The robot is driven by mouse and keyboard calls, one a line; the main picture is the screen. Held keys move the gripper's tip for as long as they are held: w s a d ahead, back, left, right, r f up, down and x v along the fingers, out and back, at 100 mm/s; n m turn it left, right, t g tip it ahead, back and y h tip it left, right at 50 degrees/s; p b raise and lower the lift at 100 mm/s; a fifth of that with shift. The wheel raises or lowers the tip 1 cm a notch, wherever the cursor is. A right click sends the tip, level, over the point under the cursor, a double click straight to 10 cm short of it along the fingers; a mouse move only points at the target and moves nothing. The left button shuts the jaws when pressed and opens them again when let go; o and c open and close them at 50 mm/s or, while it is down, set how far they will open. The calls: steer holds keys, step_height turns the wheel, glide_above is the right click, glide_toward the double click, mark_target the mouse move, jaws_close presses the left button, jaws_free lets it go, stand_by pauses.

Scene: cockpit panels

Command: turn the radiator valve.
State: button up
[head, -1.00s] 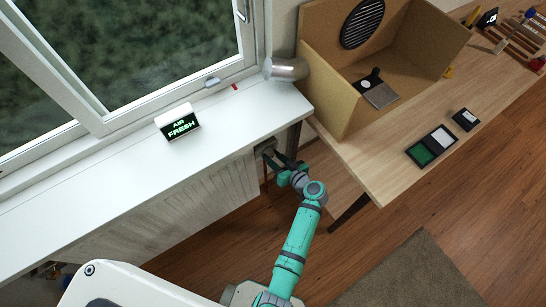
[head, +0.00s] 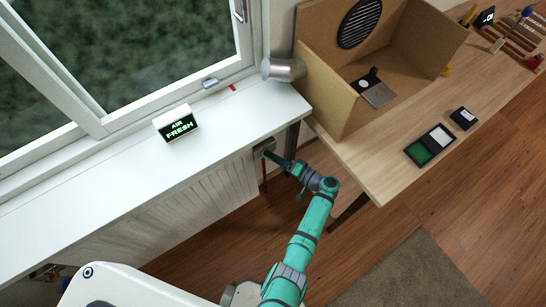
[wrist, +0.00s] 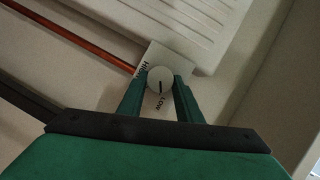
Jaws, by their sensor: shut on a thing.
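The radiator valve (wrist: 159,79) is a round, pale knob with a dark pointer line, in the upper middle of the wrist view. It sits in front of a pale plate (wrist: 181,60) with the words HIGH and LOW. My gripper (wrist: 160,86) has one green finger on each side of the knob and is shut on it. In the head view my gripper (head: 268,154) reaches under the right end of the white sill, and the knob cannot be made out there. The radiator (head: 205,208) is white and ribbed, below the sill.
The white sill (head: 90,190) overhangs the radiator and carries an AIR FRESH sign (head: 175,123). A copper pipe (wrist: 80,38) runs close to the valve. A wooden bench (head: 385,180) with an open box stands to the right. Floor in front is clear.

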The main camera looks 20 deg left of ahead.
steer(key=shift+f+m+t+y, duration=0.2)
steer(key=shift+m+y, duration=0.35)
steer(key=shift+m, duration=1)
steer(key=shift+f+m+t+y, duration=0.15)
steer(key=shift+m+y, duration=0.45)
steer(key=shift+m, duration=1)
steer(key=shift+f+m+t+y, duration=0.1)
steer(key=shift+m+t+y, duration=0.3)
steer(key=shift+m, duration=1.15)
steer(key=shift+y, duration=0.25)
steer(key=o, duration=1)
steer(key=shift+o, duration=0.2)
steer(key=shift+d, duration=0.15)
